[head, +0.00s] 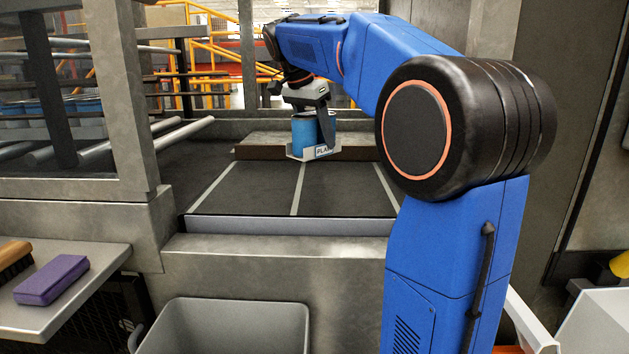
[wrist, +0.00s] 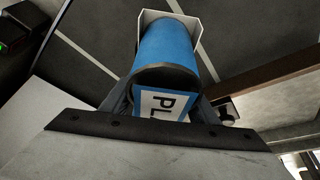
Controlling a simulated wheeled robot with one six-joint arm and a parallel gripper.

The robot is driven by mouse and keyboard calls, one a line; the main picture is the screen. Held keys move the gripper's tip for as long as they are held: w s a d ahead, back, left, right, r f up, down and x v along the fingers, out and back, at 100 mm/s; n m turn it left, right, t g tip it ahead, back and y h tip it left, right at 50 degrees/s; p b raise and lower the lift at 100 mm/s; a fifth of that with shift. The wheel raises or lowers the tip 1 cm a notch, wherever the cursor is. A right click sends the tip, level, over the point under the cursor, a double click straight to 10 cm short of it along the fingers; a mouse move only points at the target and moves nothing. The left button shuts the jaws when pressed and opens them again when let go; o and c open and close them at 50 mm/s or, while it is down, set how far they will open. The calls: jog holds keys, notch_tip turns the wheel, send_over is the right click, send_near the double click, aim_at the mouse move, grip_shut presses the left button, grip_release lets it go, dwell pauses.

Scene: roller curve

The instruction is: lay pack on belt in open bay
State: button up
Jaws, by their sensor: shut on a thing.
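The pack is a blue cylinder (head: 304,134) with a white tray-like piece and a label (head: 323,152) whose visible letters begin "PL". My gripper (head: 312,112) is shut on the pack at the far side of the belt. In the wrist view the pack (wrist: 168,52) lies between the jaws, with its label nearest the camera. The dark belt (head: 250,190) is split into bays by white lines, and the bays in front of the pack look empty. I cannot tell whether the pack touches the belt. My arm hides the belt's right end.
A low brown ledge (head: 262,146) runs behind the belt. A grey post (head: 122,95) and rollers (head: 183,133) stand to the left. A side table (head: 75,290) holds a purple block (head: 52,279) and a brush (head: 14,258). A grey bin (head: 225,318) stands in front.

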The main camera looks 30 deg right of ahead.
aim_at(305, 132)
jog(key=shift+w+d, duration=0.2)
jog(key=shift+w, duration=0.05)
jog(key=shift+w+f, duration=0.1)
jog(key=shift+f, duration=4.85)
jog(key=shift+f, duration=0.1)
jog(key=o, duration=1.6)
jog(key=v, duration=1.2)
